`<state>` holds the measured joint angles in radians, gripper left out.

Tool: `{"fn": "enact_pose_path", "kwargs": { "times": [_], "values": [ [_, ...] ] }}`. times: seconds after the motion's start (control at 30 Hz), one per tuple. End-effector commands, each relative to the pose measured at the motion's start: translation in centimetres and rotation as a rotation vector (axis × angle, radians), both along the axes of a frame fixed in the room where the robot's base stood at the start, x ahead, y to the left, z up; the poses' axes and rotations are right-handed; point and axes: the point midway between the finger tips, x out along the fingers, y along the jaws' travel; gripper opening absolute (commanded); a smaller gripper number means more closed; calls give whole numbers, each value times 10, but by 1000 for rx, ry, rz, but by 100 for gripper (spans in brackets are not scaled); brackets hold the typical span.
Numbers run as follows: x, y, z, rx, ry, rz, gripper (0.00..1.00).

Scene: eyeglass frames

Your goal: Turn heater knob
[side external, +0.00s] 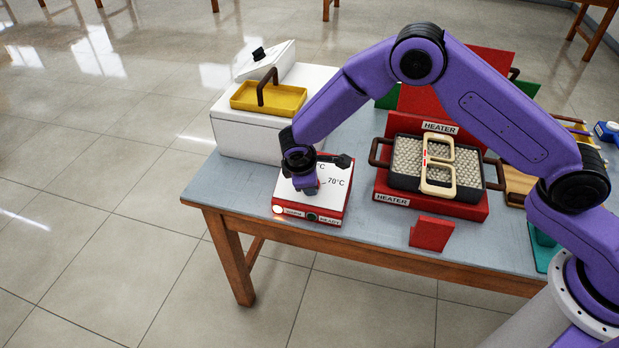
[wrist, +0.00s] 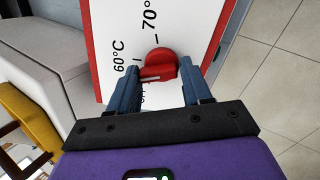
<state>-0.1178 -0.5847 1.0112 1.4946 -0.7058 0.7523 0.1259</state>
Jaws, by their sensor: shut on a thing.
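The heater knob (wrist: 158,64) is red and round with a pale bar mark, on a white dial face (wrist: 112,22) in the wrist view. The face is printed 60°C and 70°C, with a partly hidden label below. My gripper (wrist: 168,80) has its blue fingers on either side of the knob and is shut on it. In the side view my gripper (side external: 310,187) points down at the red-edged control box (side external: 332,205) and hides the knob. The WARM lamp (side external: 277,209) glows; the READY lamp (side external: 311,217) looks dark. I cannot tell the exact knob setting.
Right of the control box is a red heater (side external: 392,198) with a bead-filled tray (side external: 404,183) and a cream eyeglass frame (side external: 439,165) on it. A small red stand (side external: 432,233) is in front. A white box (side external: 240,140) with a yellow tray (side external: 250,98) stands behind left.

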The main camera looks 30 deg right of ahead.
Motion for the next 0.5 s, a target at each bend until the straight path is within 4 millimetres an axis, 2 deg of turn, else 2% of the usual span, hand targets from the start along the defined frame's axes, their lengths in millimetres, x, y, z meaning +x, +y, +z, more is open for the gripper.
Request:
{"fn": "enact_pose_path", "kwargs": {
  "times": [0.03, 0.5],
  "values": [
    [5, -2, 4, -12, 4, 35, 18],
    [7, 0, 4, -148, 138, 433, 18]
  ]
}}
